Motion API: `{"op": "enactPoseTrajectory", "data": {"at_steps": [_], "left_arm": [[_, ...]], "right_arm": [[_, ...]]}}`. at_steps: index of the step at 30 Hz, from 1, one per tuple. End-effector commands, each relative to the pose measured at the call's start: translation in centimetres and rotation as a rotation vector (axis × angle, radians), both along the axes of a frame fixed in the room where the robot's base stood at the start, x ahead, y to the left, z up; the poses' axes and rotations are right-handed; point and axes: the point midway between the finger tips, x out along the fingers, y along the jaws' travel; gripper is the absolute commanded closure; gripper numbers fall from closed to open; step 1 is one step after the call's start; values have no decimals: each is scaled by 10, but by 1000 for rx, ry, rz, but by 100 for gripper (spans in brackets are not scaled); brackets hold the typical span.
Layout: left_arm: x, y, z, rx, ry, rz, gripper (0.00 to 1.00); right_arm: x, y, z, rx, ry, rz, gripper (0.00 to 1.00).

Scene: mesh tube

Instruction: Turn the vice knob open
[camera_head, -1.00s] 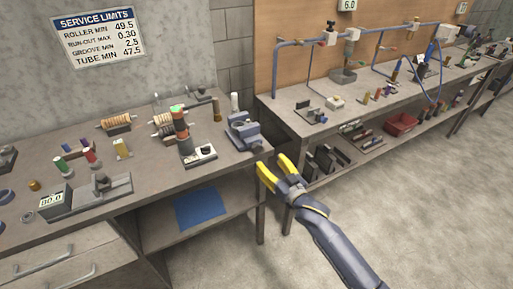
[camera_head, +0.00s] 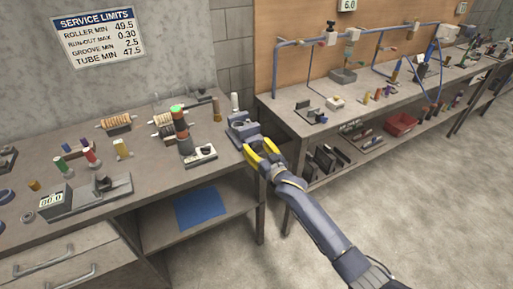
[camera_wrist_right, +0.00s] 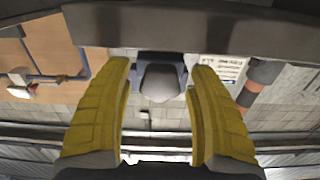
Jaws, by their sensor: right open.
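The blue-grey vice (camera_head: 238,125) stands at the right front corner of the left bench. My right gripper (camera_head: 258,150), with yellow fingers, is open at the vice's front end and partly covers it in the head view. In the right wrist view a rounded grey knob (camera_wrist_right: 160,82) lies between the tips of my open right gripper (camera_wrist_right: 161,75), with a gap on each side. The blue vice body shows behind the knob. My left gripper is in neither view.
A dark and orange stack with a green top (camera_head: 180,130) stands left of the vice, behind a small white-topped device (camera_head: 200,156). A second bench (camera_head: 300,97) with pipework stands at the right. The floor in front of the benches is clear.

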Motion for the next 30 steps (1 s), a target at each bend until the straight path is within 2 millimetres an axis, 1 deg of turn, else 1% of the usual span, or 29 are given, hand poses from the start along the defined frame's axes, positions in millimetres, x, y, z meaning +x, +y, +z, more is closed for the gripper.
{"op": "enactPoseTrajectory", "data": {"at_steps": [5,6,21,28,30], "left_arm": [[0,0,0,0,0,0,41],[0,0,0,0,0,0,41],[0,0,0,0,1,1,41],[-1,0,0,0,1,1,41],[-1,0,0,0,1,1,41]], "right_arm": [[0,0,0,0,0,0,41],[0,0,0,0,0,0,43],[0,0,0,0,0,0,100],[0,0,1,-3,-4,0,100],[0,0,1,-34,-21,0,100]]}}
